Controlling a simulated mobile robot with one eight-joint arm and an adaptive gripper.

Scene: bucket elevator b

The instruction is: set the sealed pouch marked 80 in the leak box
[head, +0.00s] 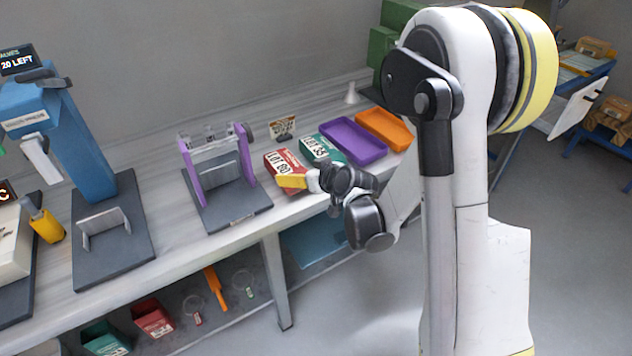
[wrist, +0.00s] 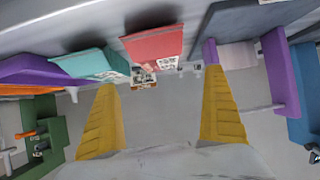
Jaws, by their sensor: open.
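I cannot make out a sealed pouch or a leak box by name. A red bin (head: 284,160) with a white label that seems to read LOT 80 stands on the bench; it also shows in the wrist view (wrist: 153,43). A purple-sided fixture (head: 189,185) on a dark base stands left of it, and its purple side shows at the right of the wrist view (wrist: 281,72). My gripper (head: 299,181) is at the red bin's front side. Its yellow fingers (wrist: 165,115) are wide apart with nothing between them.
A teal bin (head: 322,149), a purple tray (head: 352,141) and an orange tray (head: 384,128) stand to the right. A small sign (head: 282,128) stands behind. A blue press (head: 85,150) is at the left. Several items, including another red bin (head: 153,318), lie below the bench.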

